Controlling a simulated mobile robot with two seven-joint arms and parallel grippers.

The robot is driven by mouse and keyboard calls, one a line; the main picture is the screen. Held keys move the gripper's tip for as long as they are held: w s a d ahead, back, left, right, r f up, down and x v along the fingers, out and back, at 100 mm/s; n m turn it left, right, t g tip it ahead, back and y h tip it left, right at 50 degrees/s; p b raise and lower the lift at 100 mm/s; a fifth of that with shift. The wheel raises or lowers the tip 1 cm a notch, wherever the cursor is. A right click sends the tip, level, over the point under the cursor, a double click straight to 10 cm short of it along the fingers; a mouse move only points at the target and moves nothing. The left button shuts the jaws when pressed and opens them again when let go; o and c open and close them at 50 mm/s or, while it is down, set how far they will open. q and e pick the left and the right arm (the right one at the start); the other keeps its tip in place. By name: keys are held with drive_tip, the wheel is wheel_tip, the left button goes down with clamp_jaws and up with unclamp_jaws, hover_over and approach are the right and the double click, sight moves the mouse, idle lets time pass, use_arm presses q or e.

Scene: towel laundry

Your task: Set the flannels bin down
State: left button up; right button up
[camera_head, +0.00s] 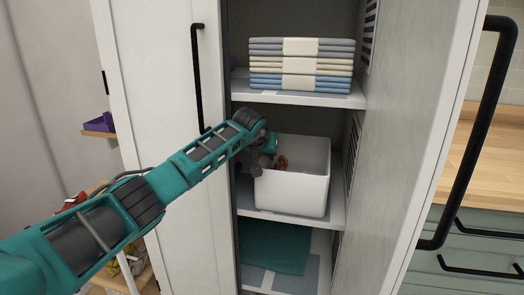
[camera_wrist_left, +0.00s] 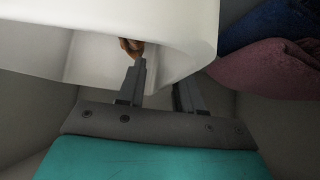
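The flannels bin is a white open box (camera_head: 298,195) in the middle bay of the open cabinet. It looks upright, its base at or just above the middle shelf (camera_head: 285,220); I cannot tell if it touches. My left gripper (camera_head: 266,150) is at its left rim. In the left wrist view, the bin (camera_wrist_left: 185,30) fills the top. The gripper's fingers (camera_wrist_left: 160,90) stand apart, one over the inside and one partly hidden behind the wall. Whether they press on the wall is unclear. A small brown thing (camera_wrist_left: 130,46) shows inside the bin. My right gripper is not in view.
Folded towels (camera_head: 300,65) are stacked on the shelf above. A teal cloth (camera_head: 275,250) lies below. The right cabinet door (camera_head: 405,120) stands open, close to the bin's right. Blue (camera_wrist_left: 260,25) and dusky pink (camera_wrist_left: 280,65) cloths show in the wrist view.

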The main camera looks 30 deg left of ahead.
use_arm(q)
drive_tip(key=shift+p+v, duration=0.7)
drive_tip(key=shift+v, duration=2.9)
